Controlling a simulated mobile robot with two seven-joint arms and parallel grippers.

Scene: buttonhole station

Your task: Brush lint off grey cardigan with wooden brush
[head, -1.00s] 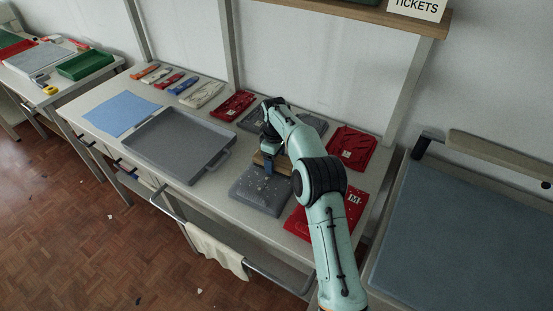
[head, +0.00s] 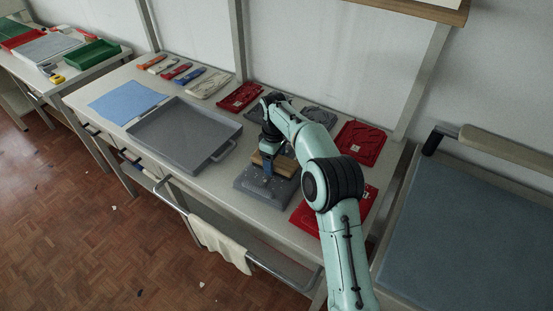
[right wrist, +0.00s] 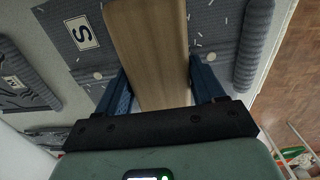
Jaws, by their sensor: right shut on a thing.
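The grey cardigan (head: 262,201) lies folded on the table, with small white lint flecks on it. My right gripper (head: 268,165) is shut on the wooden brush (head: 284,168) over the back part of the cardigan. In the right wrist view the brush (right wrist: 148,45) sits between the blue fingers of the gripper (right wrist: 160,92). The ribbed cardigan (right wrist: 215,35) lies below it, with white flecks and a white label marked S. The brush's underside is hidden, so I cannot tell whether it touches the knit. My left gripper is out of view.
A grey tray (head: 228,150) and a blue cloth (head: 124,102) lie left of the cardigan. Red folded garments lie close by at the back right (head: 360,143) and front right (head: 305,217). A cream cloth (head: 220,243) hangs on the front rail.

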